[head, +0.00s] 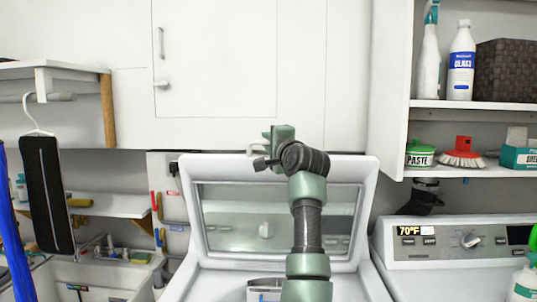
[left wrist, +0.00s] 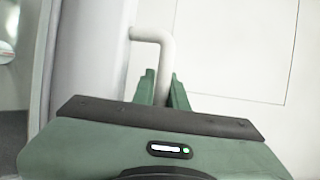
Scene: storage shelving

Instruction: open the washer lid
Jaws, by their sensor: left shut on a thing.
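The washer lid (head: 193,225) is a pale frame around a wide window, raised and leaning back in the middle of the head view. My left gripper (head: 278,136) is at the lid's top edge, with its arm running down in front of the window. In the left wrist view, my left gripper (left wrist: 163,90) is shut on the white bent handle (left wrist: 152,34), whose lower end lies between the fingers. My right gripper is not in view.
A machine with a control panel (head: 445,252) stands at right, below shelves with bottles and a brush. A white cabinet (head: 215,60) is behind the lid. A sink (head: 105,280) and a hanging dark board (head: 47,195) are at left.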

